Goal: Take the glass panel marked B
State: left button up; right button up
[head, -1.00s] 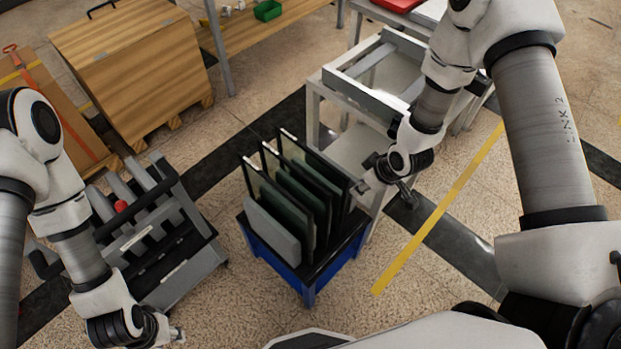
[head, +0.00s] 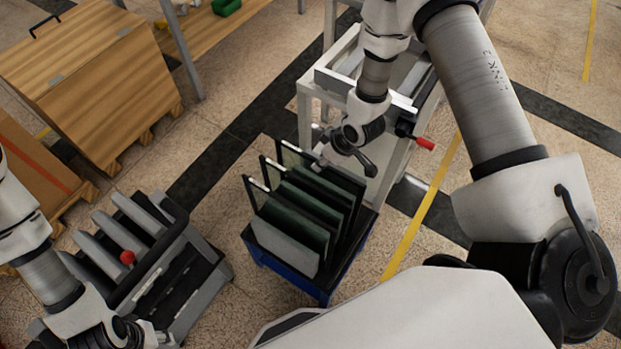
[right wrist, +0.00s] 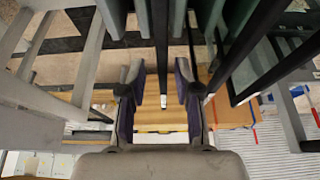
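Several dark glass panels (head: 308,215) stand upright, side by side, in a rack on a blue stand (head: 290,283). No letter B is readable on any of them. My right gripper (head: 345,163) is at the upper edge of the panels farthest back. In the right wrist view its two fingers (right wrist: 160,98) are apart, and a dark panel edge (right wrist: 160,50) runs between them in the picture. I cannot tell whether they touch it. My left gripper (head: 162,338) is low at the bottom left, away from the panels; its fingers are too small to judge.
A grey slotted rack with a red knob (head: 127,257) stands left of the panels. A wooden crate (head: 95,75) stands at the back left.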

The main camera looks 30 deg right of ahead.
jog(key=shift+a+f, duration=0.1)
jog(key=shift+f, duration=0.3)
jog(key=p+x, duration=0.1)
jog(key=x, duration=0.3)
jog(key=shift+w+a+f, duration=0.2)
jog(key=shift+f, duration=0.1)
jog(key=shift+f, duration=0.3)
jog(key=shift+r, duration=0.1)
grip_shut()
